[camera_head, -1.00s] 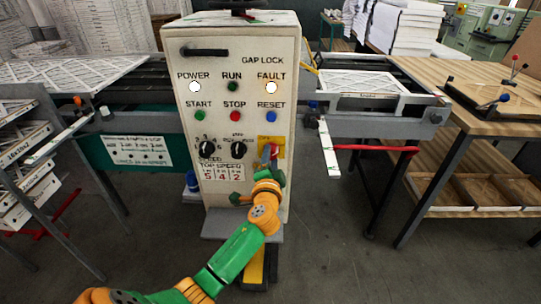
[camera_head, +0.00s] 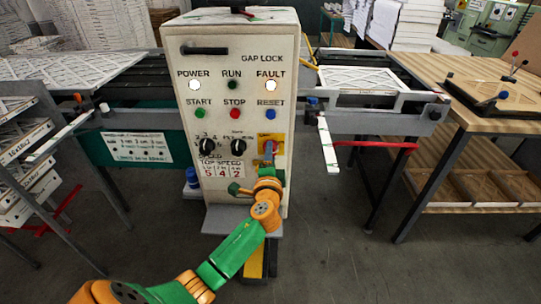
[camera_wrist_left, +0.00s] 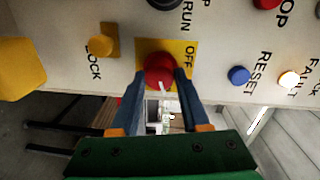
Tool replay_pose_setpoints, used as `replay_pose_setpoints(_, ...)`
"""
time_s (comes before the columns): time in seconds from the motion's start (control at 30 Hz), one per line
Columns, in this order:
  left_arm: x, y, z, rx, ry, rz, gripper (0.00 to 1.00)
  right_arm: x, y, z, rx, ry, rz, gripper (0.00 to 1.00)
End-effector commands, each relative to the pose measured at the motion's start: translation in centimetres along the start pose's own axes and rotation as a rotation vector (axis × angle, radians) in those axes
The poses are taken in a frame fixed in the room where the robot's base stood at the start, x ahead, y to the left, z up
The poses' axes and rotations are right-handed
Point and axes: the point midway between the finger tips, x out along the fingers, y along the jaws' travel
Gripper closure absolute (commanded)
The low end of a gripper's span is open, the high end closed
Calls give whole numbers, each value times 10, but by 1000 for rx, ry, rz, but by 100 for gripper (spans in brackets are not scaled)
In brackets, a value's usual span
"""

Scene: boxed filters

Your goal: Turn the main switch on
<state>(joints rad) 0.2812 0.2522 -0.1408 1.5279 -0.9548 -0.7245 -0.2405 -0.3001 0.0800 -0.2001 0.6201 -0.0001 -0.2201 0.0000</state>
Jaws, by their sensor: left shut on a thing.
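The main switch is a red rotary knob (camera_wrist_left: 159,70) on a yellow plate (camera_wrist_left: 182,47) marked OFF, in the left wrist view. A white mark on the knob points toward the lower part of that view. In the head view the yellow plate (camera_head: 283,139) is at the lower right of the control box (camera_head: 228,105), and my gripper mostly covers the knob. My left gripper (camera_head: 269,153) is at the knob. Its two blue fingers (camera_wrist_left: 159,78) lie on either side of the knob, shut on it. My right gripper is out of view.
The POWER (camera_head: 195,85) and FAULT (camera_head: 271,86) lamps are bright; the RUN lamp (camera_head: 233,85) is dark. The RESET button (camera_head: 270,114) is just above the switch. A wooden table (camera_head: 450,90) stands at the right, and a rack of boxed filters (camera_head: 25,150) at the left.

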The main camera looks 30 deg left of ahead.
Motion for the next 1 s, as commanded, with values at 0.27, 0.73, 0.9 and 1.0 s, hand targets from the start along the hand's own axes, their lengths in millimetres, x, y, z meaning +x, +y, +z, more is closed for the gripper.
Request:
replay_pose_setpoints(0.27, 0, 1, 0, 1, 0, 2, 24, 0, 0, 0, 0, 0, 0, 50)
replay_pose_setpoints(0.73, -33, 2, 0, -1, 2, 2, 24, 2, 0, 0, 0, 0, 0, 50)
replay_pose_setpoints(0.9, -63, 3, 0, 0, 1, 2, 24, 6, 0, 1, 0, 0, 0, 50)
replay_pose_setpoints(1.0, -70, 1, 0, 0, 1, 1, 24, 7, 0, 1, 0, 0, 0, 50)
